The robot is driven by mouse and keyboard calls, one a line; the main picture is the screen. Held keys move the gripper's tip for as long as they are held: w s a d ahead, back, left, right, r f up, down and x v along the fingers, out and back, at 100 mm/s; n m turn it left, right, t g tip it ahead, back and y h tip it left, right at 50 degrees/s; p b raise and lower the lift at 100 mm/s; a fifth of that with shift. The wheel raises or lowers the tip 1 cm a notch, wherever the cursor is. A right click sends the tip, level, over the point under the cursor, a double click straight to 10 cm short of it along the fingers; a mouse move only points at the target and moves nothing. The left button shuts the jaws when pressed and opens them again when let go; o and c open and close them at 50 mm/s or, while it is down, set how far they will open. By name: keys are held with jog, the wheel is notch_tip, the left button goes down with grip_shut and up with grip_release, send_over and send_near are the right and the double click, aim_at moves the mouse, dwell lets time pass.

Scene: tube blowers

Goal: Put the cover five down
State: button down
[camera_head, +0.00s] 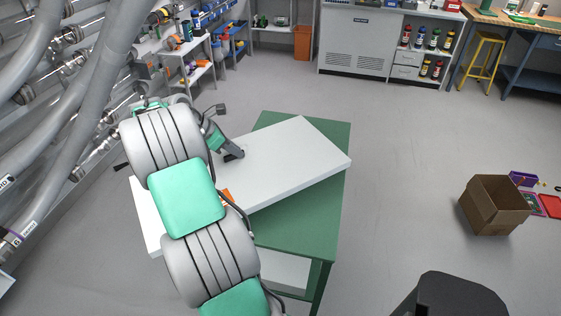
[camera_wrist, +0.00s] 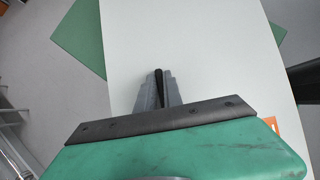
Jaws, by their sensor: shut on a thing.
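The cover is a large white slab (camera_head: 290,150), set at an angle over a green table (camera_head: 300,235). In the wrist view the white cover (camera_wrist: 215,60) fills most of the picture, with a green table corner (camera_wrist: 80,40) beyond it. My gripper (camera_head: 234,154) is at the cover's upper middle. In the wrist view my gripper (camera_wrist: 159,85) is shut on a slim dark handle on the cover. An orange mark shows on the cover beside my arm. My arm hides part of the cover. I cannot tell whether the cover touches the tabletop.
Grey pipes (camera_head: 75,100) run along the left, close to the cover's left end. An open cardboard box (camera_head: 494,205) stands on the floor at the right. A grey cabinet (camera_head: 355,45) and shelves line the back.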

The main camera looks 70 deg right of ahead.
aim_at(253, 146)
jog(key=d+f, duration=0.1)
jog(key=d, duration=0.1)
jog(key=s+d+f, duration=0.1)
jog(key=d, duration=0.1)
jog(key=s+d+f+p, duration=0.1)
jog(key=d, duration=0.2)
jog(key=x, duration=0.3)
jog(key=w+p+x, duration=0.1)
jog(key=x, duration=0.3)
jog(key=w+p+x, duration=0.1)
jog(key=x, duration=0.2)
jog(key=shift+d+f, duration=0.4)
jog(key=shift+f, duration=0.3)
jog(key=c, duration=1.5)
grip_release()
